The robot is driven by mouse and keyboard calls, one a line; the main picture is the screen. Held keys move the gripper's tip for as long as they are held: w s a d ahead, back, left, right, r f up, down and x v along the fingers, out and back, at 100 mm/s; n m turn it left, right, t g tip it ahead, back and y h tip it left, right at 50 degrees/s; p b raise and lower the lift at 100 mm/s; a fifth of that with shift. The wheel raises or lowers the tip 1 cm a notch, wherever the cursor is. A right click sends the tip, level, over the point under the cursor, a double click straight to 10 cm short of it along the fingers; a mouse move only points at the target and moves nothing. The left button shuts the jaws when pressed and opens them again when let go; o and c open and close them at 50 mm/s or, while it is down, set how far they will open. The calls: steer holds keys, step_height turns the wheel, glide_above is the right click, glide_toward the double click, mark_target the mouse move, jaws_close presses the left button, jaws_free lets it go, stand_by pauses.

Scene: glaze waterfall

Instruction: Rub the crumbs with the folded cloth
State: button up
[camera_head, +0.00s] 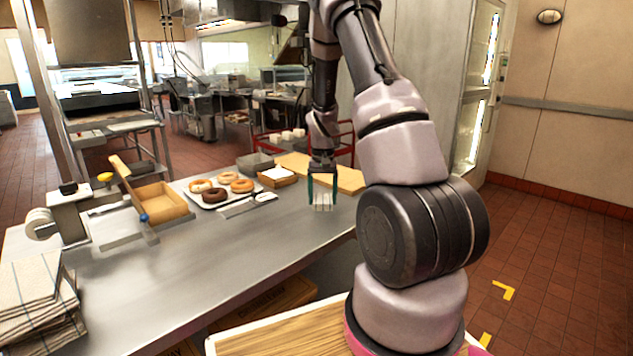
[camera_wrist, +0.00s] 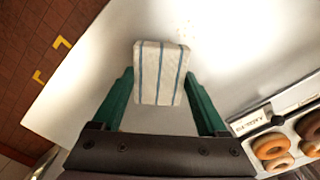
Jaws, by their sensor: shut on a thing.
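My gripper (camera_head: 323,191) is shut on the folded cloth (camera_head: 321,202), which is pale with dark stripes. In the wrist view the cloth (camera_wrist: 159,72) sits upright in the picture between the green fingers of my gripper (camera_wrist: 160,95). It is at or just above the steel table (camera_head: 180,275); I cannot tell if it touches. Faint tan crumbs (camera_wrist: 185,27) show on the bright tabletop just beyond the cloth in the wrist view. I cannot make out the crumbs in the head view.
A tray of donuts (camera_head: 222,206) lies left of my gripper, with a small wooden box (camera_head: 278,177) behind. A wooden board (camera_head: 345,178) is behind my gripper. Striped towels (camera_head: 38,300) are stacked at the near left. The table's middle is clear.

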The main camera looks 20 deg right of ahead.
steer(key=shift+r, duration=2.2)
steer(key=shift+a, duration=0.1)
